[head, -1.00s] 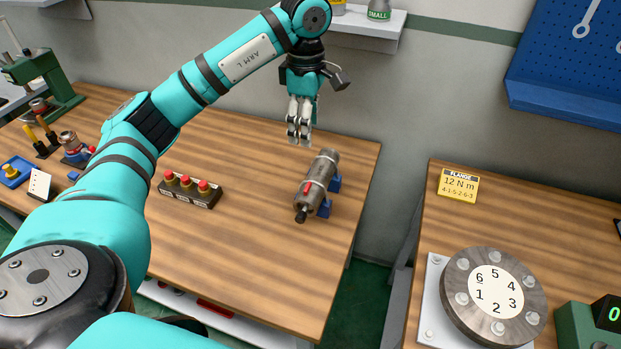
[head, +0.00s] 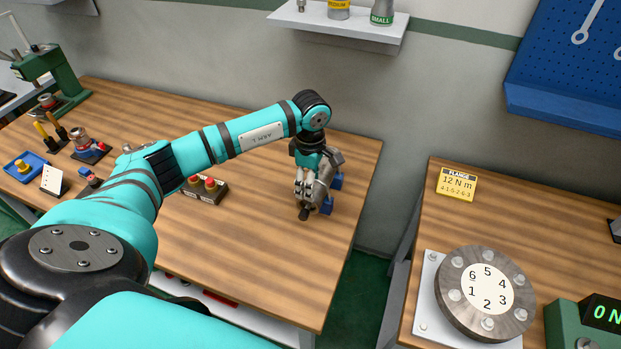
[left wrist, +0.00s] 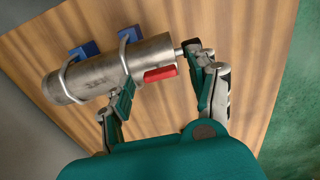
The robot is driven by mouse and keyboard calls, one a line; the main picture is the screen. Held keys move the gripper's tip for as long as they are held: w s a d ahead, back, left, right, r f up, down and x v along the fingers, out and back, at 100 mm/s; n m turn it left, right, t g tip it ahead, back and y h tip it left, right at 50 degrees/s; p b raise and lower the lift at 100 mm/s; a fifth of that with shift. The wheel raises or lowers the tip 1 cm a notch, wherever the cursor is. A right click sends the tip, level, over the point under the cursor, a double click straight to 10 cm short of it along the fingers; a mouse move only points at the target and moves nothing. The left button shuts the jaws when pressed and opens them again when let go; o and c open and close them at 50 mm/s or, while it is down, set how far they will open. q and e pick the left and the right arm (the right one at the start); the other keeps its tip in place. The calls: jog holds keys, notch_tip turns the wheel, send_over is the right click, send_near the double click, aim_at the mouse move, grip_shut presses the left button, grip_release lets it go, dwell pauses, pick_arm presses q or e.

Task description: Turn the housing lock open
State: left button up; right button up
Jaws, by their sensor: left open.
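The housing (head: 327,172) is a grey metal cylinder lying on blue supports near the wooden table's right edge. It also shows in the left wrist view (left wrist: 95,78), held by metal bands, with a thin shaft and black knob at one end. The red lock lever (left wrist: 160,74) is on the housing near its shaft end. My left gripper (head: 304,190) is open at that end. In the left wrist view its fingers (left wrist: 163,80) are spread, with the red lever between them; I cannot tell whether they touch it. In the head view the arm and gripper hide the lever. My right gripper is out of view.
A box with red buttons (head: 207,186) stands left of the housing, partly behind my left arm. Blue supports (head: 326,205) stick out beside the housing. A flange (head: 447,310) is on the separate right table. The front of the left table is clear.

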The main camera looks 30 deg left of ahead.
pick_arm(q)
jog(key=shift+f, duration=0.15)
jog(key=c, duration=1.2)
jog(key=shift+o, duration=0.2)
